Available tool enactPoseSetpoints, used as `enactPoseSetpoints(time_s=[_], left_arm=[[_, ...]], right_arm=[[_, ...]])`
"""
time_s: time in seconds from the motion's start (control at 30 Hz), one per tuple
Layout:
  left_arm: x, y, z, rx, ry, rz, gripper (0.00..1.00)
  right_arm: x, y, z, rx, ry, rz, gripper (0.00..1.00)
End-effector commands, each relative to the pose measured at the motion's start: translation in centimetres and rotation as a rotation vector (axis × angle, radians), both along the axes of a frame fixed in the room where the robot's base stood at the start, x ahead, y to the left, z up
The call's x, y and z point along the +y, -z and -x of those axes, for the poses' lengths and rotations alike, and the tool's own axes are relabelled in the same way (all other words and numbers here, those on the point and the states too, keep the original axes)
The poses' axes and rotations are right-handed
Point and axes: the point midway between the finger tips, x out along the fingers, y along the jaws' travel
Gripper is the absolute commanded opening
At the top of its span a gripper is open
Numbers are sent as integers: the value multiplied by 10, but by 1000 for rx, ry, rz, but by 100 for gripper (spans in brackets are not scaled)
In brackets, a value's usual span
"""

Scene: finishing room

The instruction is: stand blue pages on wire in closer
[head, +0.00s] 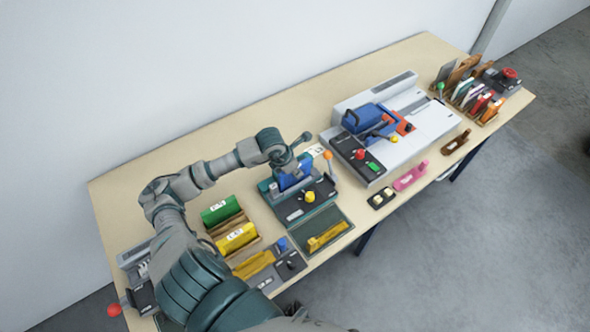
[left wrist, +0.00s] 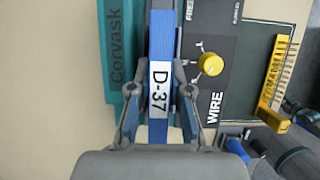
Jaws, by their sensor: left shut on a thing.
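The blue pages (head: 289,179), a thick block with a white D-37 label, show in the left wrist view (left wrist: 160,125). My left gripper (left wrist: 164,78) is shut on them, one finger on each side. In the head view my left gripper (head: 285,170) is over the closer (head: 321,187), a teal and dark machine with a yellow knob and an orange-tipped lever. Its teal Corvask body (left wrist: 115,70) and dark panel marked WIRE (left wrist: 222,90) flank the pages. The pages look upright in the closer. Their lower edge and any wire under them are hidden.
A dark tray (head: 338,218) with a yellow toothed strip lies in front of the closer. Green (head: 220,210) and yellow (head: 237,238) blocks stand to its left. A large white machine (head: 420,125) stands to its right. The table (head: 150,180) is clear behind.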

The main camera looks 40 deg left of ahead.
Motion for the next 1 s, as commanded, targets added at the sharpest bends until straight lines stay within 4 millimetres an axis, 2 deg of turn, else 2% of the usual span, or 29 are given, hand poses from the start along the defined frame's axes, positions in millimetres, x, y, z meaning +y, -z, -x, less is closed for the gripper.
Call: enactPoseSetpoints(time_s=[0.07,0.1,0.47,1.0], left_arm=[[0,-1,0,-1,0,-1,0],[0,-1,0,-1,0,-1,28],[1,-3,1,0,0,-1,28],[5,-47,18,0,0,-1,28]], right_arm=[[0,0,0,0,0,0,40],[0,0,0,0,0,0,40],[0,-2,0,0,0,0,40],[0,-24,-4,-6,0,0,40]])
